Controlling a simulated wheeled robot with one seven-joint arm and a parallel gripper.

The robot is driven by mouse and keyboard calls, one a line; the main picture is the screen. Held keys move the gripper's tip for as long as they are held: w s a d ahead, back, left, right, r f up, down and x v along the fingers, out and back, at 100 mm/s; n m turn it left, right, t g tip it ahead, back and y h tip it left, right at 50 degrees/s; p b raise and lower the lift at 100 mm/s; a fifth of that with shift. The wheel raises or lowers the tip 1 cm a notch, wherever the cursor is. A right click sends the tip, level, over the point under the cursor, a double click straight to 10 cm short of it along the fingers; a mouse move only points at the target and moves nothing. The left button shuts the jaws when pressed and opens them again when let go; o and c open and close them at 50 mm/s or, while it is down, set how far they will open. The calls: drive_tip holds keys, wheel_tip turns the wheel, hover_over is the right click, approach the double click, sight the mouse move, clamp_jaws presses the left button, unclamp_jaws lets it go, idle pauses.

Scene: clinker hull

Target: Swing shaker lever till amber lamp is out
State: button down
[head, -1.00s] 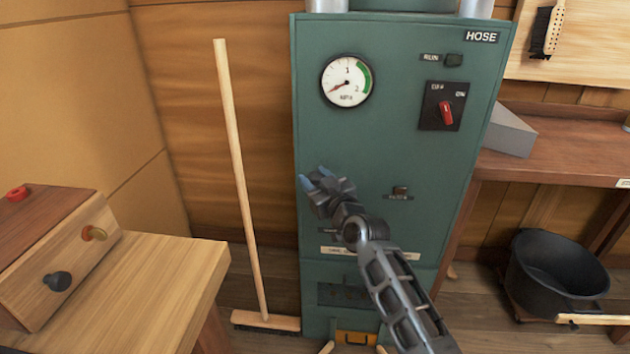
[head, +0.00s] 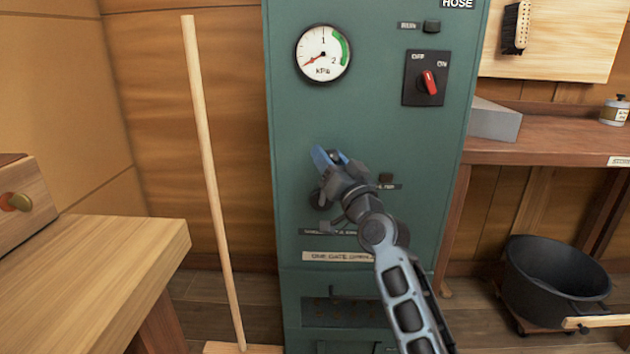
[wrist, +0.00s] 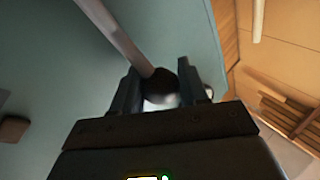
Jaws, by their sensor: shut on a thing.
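The green cabinet (head: 290,130) faces me. My gripper (head: 328,160) is at the middle of its front, below the gauge. In the wrist view, my gripper (wrist: 160,90) is shut on the dark knob (wrist: 162,84) at the end of a pale rod, the shaker lever (wrist: 118,38). In the head view my gripper and wrist hide most of the lever. A small square lamp (head: 386,179) with a label under it sits just right of my gripper. It looks dark brown, with no clear glow.
The round gauge (head: 323,54) has its red needle near the low end. A broom (head: 212,170) stands left of the cabinet. A wooden bench (head: 90,260) is at the left. A black tub (head: 555,280) is on the floor at the right.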

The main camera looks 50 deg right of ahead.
drive_tip(key=shift+s+d+f+m+h+b, duration=0.3)
drive_tip(key=shift+s+d+m+h+b, duration=0.3)
drive_tip(key=shift+m, duration=0.45)
drive_tip(key=shift+s+d+f+m+h+b, duration=0.35)
drive_tip(key=shift+s+m+h+b, duration=0.35)
drive_tip(key=shift+m, duration=0.4)
drive_tip(key=shift+s+d+f+m+h+b, duration=0.25)
drive_tip(key=shift+s+d+m+h+b, duration=0.4)
drive_tip(key=shift+m, duration=0.4)
drive_tip(key=shift+a+f+h, duration=0.1)
drive_tip(key=shift+h, duration=0.15)
drive_tip(key=c, duration=0.7)
unclamp_jaws()
drive_tip(key=shift+o, duration=0.2)
drive_tip(key=b+v, duration=0.2)
drive_tip(key=v, duration=0.5)
drive_tip(key=shift+s+a+b, duration=0.25)
drive_tip(key=shift+s+b, duration=0.05)
